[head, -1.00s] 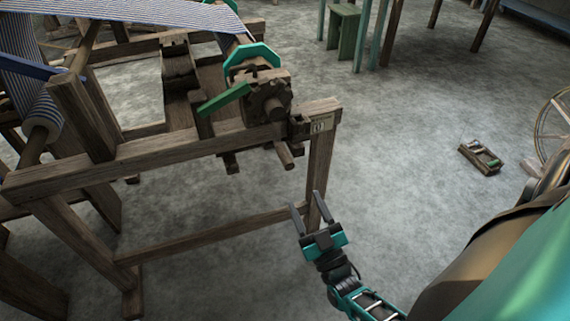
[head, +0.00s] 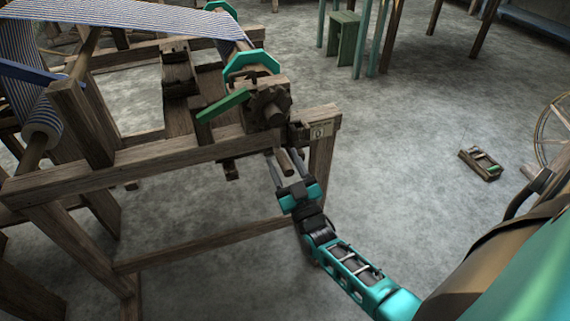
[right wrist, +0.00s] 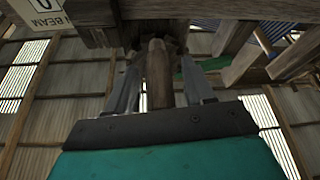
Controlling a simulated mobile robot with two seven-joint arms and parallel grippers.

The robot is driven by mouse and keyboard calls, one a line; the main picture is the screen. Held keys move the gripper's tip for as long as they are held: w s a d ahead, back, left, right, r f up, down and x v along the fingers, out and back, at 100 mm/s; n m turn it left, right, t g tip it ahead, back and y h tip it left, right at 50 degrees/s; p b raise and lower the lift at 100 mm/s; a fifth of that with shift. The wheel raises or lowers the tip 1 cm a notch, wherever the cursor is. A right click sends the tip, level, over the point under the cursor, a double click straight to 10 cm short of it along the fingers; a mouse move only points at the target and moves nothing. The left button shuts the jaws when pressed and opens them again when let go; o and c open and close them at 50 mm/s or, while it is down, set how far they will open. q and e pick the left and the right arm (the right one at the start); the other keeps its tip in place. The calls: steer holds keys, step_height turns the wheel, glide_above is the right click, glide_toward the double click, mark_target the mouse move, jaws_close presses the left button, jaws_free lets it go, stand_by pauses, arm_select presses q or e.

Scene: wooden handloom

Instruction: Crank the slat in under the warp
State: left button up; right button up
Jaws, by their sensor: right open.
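The wooden crank handle (head: 285,161) is a short peg sticking out below the toothed wheel (head: 270,106) at the loom's near right corner. My right gripper (head: 284,160) is open, its two fingers on either side of the handle. In the right wrist view the handle (right wrist: 158,75) stands between the open fingers (right wrist: 160,85), with no clear grip on it. The blue-striped warp (head: 150,14) runs to the beam between teal octagonal discs (head: 250,64). I cannot make out for sure which piece is the slat. My left gripper is out of view.
A green lever (head: 222,105) rests beside the toothed wheel. The loom's wooden frame rail (head: 130,158) and post lie close to my right gripper. The floor between is clear.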

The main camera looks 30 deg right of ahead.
jaws_close()
stand_by(0.4)
steer(key=shift+a+m, duration=0.2)
steer(key=shift+m, duration=0.2)
stand_by(0.3)
steer(key=shift+a, duration=0.1)
